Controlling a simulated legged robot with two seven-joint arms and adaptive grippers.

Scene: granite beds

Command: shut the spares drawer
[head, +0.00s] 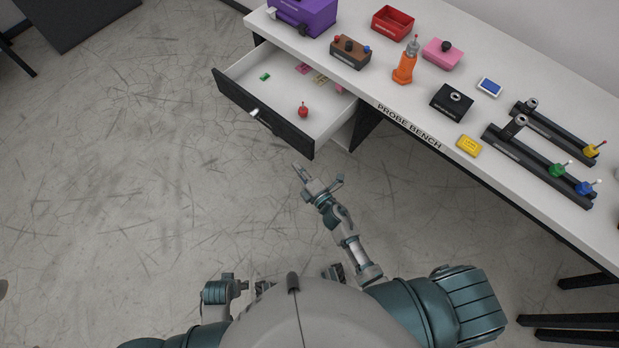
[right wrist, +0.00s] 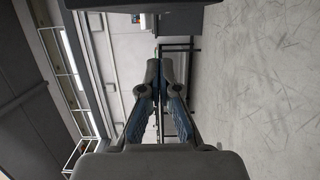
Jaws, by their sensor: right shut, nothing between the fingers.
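The spares drawer (head: 240,75) stands pulled out from under the bench in the head view. It has a white inside, a dark front panel (head: 285,130) and a small light handle (head: 254,112). Inside lie a red knobbed piece (head: 303,111), a small green piece (head: 265,77) and some small pink and tan pieces near the back. My right gripper (head: 299,170) is shut and empty, apart from the drawer, just below the front panel's right end in the picture. Its closed fingers (right wrist: 160,68) fill the middle of the right wrist view.
The white probe bench (head: 400,95) carries a purple case (head: 302,15), a red bin (head: 392,22), an orange tool (head: 405,65), a black box (head: 452,101), a yellow block (head: 469,146) and dark rails (head: 540,165). The floor left of the drawer is clear.

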